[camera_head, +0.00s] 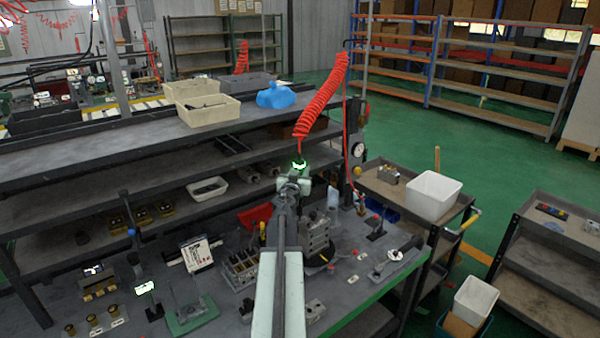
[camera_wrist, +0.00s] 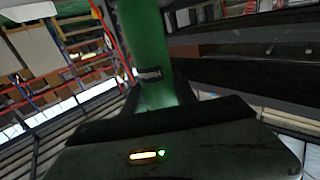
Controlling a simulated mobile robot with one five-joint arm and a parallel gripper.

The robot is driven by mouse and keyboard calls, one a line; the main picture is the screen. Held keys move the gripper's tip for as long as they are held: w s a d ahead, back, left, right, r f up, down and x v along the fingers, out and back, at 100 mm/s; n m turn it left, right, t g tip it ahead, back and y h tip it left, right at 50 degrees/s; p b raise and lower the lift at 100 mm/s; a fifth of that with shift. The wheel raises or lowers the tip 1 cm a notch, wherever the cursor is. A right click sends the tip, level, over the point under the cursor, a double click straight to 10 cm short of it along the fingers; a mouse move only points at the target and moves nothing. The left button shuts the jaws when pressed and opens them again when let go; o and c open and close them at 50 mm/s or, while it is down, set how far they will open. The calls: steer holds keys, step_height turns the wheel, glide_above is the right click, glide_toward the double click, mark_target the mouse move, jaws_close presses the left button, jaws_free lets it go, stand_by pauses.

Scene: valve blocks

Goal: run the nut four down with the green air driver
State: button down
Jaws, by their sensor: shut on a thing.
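The green air driver (camera_head: 299,164) hangs at the lower end of a red coiled hose (camera_head: 322,95), above the bench. In the wrist view its green body (camera_wrist: 148,45) rises from between my dark jaws. My gripper (camera_head: 296,184) is shut on the driver, high over the bench and behind a grey metal valve block (camera_head: 316,232) in the picture. My arm hides part of the bench and the block's left side. The driver's tip is hidden, and I cannot make out nut four or any nut numbers.
The bench (camera_head: 345,300) is crowded. A block in a dark holder (camera_head: 242,268), a white sign (camera_head: 196,254) and a green-based fixture (camera_head: 192,314) stand left; a fixture plate (camera_head: 393,262) lies right. Shelves with cream bins (camera_head: 208,110) rise behind. A cart with a white bin (camera_head: 433,195) stands right.

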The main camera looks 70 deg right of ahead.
mark_target(299, 159)
step_height(299, 159, up, 6)
steer(key=p, duration=0.5)
steer(key=shift+f, duration=0.1)
steer(key=shift+f+b, duration=0.2)
steer(key=shift+b, duration=0.15)
steer(key=shift+r, duration=0.1)
